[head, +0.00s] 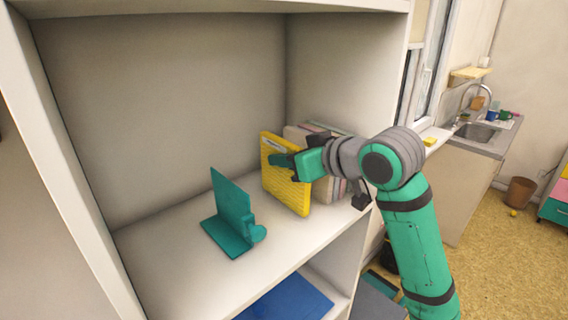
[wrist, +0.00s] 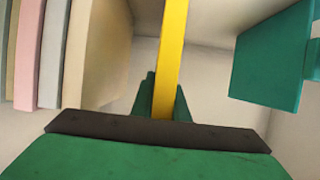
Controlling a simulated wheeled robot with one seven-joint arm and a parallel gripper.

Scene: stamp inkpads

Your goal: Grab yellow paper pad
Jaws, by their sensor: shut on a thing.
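The yellow paper pad (head: 284,182) stands upright on the shelf in the head view, to the left of a row of books. In the wrist view the pad (wrist: 173,45) shows edge-on as a yellow strip running down between my green fingers. My gripper (head: 284,160) reaches in from the right and is shut on the pad near its upper part. It also shows in the wrist view (wrist: 162,98), with one finger on each side of the pad. The lower part of the pad's contact with the shelf is hard to judge.
A teal bookend (head: 234,205) stands left of the pad, with a gap between; it shows at the right in the wrist view (wrist: 270,60). Several books (head: 325,190) stand right behind the pad, close to my arm. The shelf (head: 175,250) is clear at front left.

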